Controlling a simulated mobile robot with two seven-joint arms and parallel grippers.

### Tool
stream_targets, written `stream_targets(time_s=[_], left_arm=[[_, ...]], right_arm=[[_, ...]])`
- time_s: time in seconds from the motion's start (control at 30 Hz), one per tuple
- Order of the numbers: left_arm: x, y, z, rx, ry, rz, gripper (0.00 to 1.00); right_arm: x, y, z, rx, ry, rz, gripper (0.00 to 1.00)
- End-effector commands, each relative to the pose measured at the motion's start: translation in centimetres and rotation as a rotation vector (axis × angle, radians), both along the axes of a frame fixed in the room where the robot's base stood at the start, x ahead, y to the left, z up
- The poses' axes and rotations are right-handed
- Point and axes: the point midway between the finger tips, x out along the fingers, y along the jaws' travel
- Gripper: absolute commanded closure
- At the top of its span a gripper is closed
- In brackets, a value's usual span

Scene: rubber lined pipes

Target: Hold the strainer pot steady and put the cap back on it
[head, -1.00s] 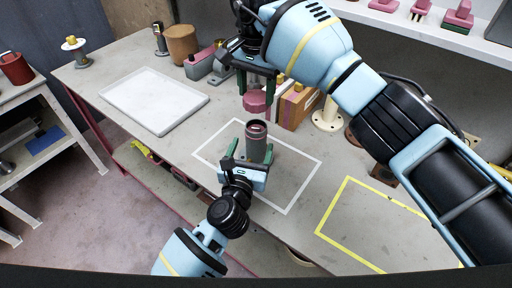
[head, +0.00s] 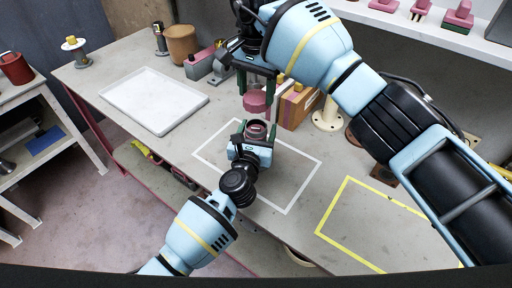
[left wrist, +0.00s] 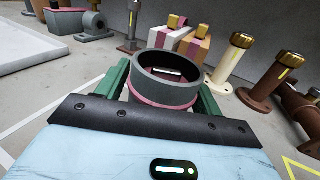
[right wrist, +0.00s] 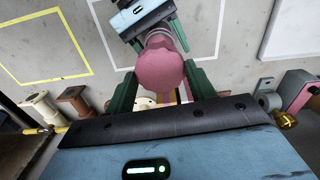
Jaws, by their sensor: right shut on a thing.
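The strainer pot (head: 256,127), a dark grey cylinder with a pink lining, stands upright inside the white outline on the bench. Its open top also shows in the left wrist view (left wrist: 168,78). My left gripper (head: 257,130) is low around the pot, one green finger on each side; the fingers look open, and contact is hard to tell. The pink cap (head: 256,101) is in my right gripper (head: 257,85), which is shut on it above and slightly behind the pot. In the right wrist view the cap (right wrist: 160,72) hides most of the pot.
A white tray (head: 152,101) lies at the left. A tan box (head: 298,108), a cream flanged pipe (head: 328,115) and grey fittings (head: 200,64) stand behind the pot. A yellow outline (head: 345,205) at the right encloses bare bench.

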Motion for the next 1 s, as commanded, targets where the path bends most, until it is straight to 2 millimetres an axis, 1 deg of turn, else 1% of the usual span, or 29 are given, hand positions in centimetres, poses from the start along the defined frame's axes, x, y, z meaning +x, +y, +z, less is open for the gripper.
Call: stream_targets(time_s=[0.03, 0.07, 0.43, 0.57, 0.83, 0.9, 1.0], left_arm=[[0.0, 0.0, 0.0, 0.000, 0.000, 0.000, 0.40], [0.0, 0.0, 0.0, 0.000, 0.000, 0.000, 0.44], [0.0, 0.0, 0.0, 0.000, 0.000, 0.000, 0.92], [0.0, 0.0, 0.0, 0.000, 0.000, 0.000, 0.92], [0.0, 0.0, 0.0, 0.000, 0.000, 0.000, 0.92], [0.0, 0.0, 0.0, 0.000, 0.000, 0.000, 0.92], [0.0, 0.0, 0.0, 0.000, 0.000, 0.000, 0.92]], right_arm=[[0.0, 0.0, 0.0, 0.000, 0.000, 0.000, 0.68], [0.0, 0.0, 0.0, 0.000, 0.000, 0.000, 0.68], [0.0, 0.0, 0.0, 0.000, 0.000, 0.000, 0.68], [0.0, 0.0, -0.6, -0.001, 0.001, 0.000, 0.68], [0.0, 0.0, -4.0, 0.000, 0.001, 0.000, 0.68], [-0.1, 0.0, -4.7, -0.001, 0.002, 0.000, 0.68], [0.0, 0.0, -5.0, 0.001, 0.001, 0.000, 0.68]])
